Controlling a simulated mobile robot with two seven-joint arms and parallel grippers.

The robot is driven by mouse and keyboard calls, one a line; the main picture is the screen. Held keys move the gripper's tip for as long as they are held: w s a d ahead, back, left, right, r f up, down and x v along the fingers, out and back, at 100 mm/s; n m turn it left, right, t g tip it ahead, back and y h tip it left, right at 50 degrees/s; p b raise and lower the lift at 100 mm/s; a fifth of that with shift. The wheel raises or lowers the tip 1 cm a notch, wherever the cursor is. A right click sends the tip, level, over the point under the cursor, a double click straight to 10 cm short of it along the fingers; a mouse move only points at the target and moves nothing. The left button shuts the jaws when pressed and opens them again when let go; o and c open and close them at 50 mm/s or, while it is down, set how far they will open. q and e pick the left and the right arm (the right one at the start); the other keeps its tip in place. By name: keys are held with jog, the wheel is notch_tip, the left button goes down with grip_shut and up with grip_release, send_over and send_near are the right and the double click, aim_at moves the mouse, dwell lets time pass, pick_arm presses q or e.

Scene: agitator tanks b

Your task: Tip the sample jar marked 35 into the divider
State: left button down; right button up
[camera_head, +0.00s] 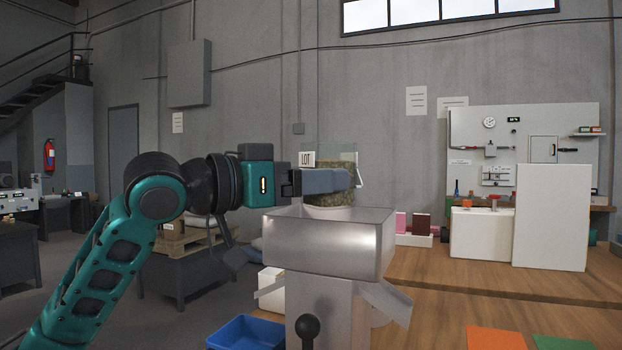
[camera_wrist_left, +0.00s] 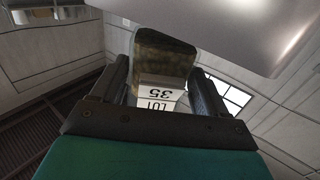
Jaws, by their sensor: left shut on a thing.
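My left gripper (camera_head: 318,181) is shut on a clear sample jar (camera_head: 335,198) with brownish-green grainy contents. The jar is held just above the open metal hopper of the divider (camera_head: 328,250) and looks roughly upright. Its white tag reads LOT in the head view. In the left wrist view the jar (camera_wrist_left: 165,58) sits between the fingers of the gripper (camera_wrist_left: 160,85), and its label reads LOT 35 upside down. The hopper's inside is hidden behind its front wall. My right gripper is not in view.
A blue bin (camera_head: 246,334) stands below the divider's left chute. A black-knobbed lever (camera_head: 307,328) sticks out in front. Orange (camera_head: 494,338) and green (camera_head: 562,342) mats lie on the wooden bench at right. A white panel (camera_head: 552,218) stands farther back.

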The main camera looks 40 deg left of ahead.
pick_arm(q)
jog(key=shift+s+r+n+g+p, duration=0.2)
jog(key=shift+r+n+g+p, duration=0.25)
jog(key=shift+p, duration=0.8)
jog(key=shift+s+d+r+n+g+y+p, duration=0.15)
jog(key=shift+r+n+g+p, duration=0.25)
jog(key=shift+p, duration=0.6)
jog(key=shift+s+r+n+g+y+p, duration=0.2)
jog(key=shift+g+p, duration=0.25)
jog(key=shift+p, duration=0.55)
jog(key=shift+f, duration=0.1)
jog(key=shift+s+d+r+n+g+p, duration=0.15)
jog(key=shift+r+n+g+p, duration=0.15)
jog(key=shift+p, duration=0.6)
